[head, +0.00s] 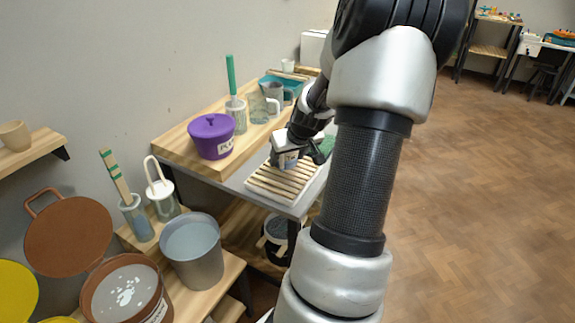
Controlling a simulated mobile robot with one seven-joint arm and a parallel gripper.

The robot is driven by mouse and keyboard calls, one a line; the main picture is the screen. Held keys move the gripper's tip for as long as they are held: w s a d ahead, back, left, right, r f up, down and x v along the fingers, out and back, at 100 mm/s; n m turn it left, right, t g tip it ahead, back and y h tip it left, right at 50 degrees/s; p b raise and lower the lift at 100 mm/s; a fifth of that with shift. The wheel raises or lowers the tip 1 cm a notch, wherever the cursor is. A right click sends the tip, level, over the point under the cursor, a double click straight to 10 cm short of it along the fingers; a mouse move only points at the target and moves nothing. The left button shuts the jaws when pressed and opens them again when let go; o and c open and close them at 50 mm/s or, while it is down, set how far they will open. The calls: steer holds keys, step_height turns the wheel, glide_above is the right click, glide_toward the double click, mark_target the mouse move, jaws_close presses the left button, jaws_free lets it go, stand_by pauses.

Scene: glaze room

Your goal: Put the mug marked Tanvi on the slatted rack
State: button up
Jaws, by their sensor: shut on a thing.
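The slatted rack (262,187) has pale wooden slats and lies at the near end of the grey worktop. My gripper (287,153) is over the rack's far part, pointing down. It is shut on a small grey mug (288,161), which shows just below the gripper body. A pale mark shows on the mug, but it is too small to read as a name. The gripper and arm hide much of the mug. I cannot tell whether its base touches the slats.
A purple lidded pot (211,136) stands on the raised wooden shelf (180,150), left of the rack. A grey bucket (196,262) stands in front. The rack's near slats are bare.

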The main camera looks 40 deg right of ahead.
steer(key=shift+f, duration=1.25)
steer(key=shift+f+b, duration=0.2)
steer(key=shift+b, duration=0.15)
steer(key=o, duration=1.3)
steer(key=shift+c, duration=0.2)
steer(key=shift+r+p, duration=0.3)
steer(key=p+v, duration=0.2)
steer(key=v, duration=0.9)
steer(key=shift+s+r+p, duration=0.25)
steer(key=shift+r+p, duration=0.05)
steer(key=shift+p, duration=0.1)
